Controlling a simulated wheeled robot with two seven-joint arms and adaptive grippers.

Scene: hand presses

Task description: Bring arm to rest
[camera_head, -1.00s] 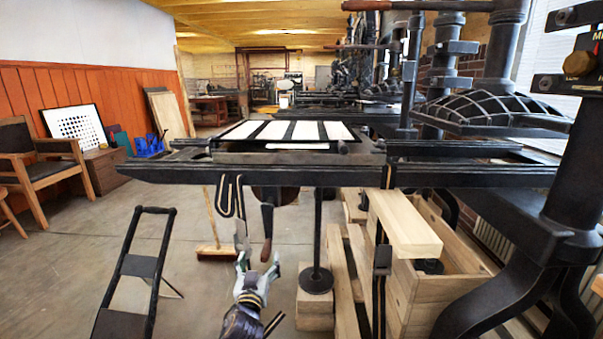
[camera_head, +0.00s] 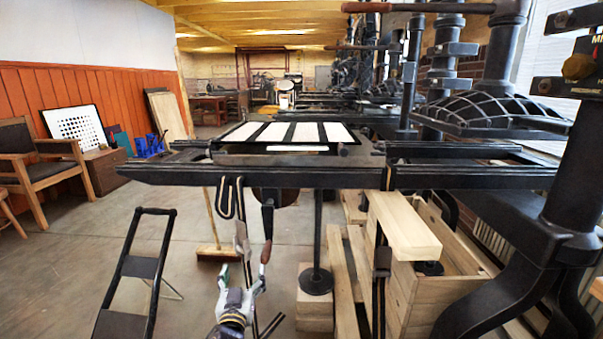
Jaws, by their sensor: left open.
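My left gripper (camera_head: 242,279) is low in the middle of the head view, in front of and below the press bed. Its two fingers are spread apart with nothing between them. Just above it, the wooden handle (camera_head: 265,251) of a crank hangs down from the press; I cannot tell how close in depth it is, but the gripper does not appear to hold it. The hand press bed (camera_head: 330,176), a dark frame on rails, stretches across the view with white panels (camera_head: 288,132) on top. My right gripper is not in view.
A black folding step stool (camera_head: 138,268) stands at lower left. A wooden crate (camera_head: 440,285) and planks lie under the press at right. A broom (camera_head: 214,250) leans behind. A chair (camera_head: 40,160) is by the left wall. Open floor lies at left.

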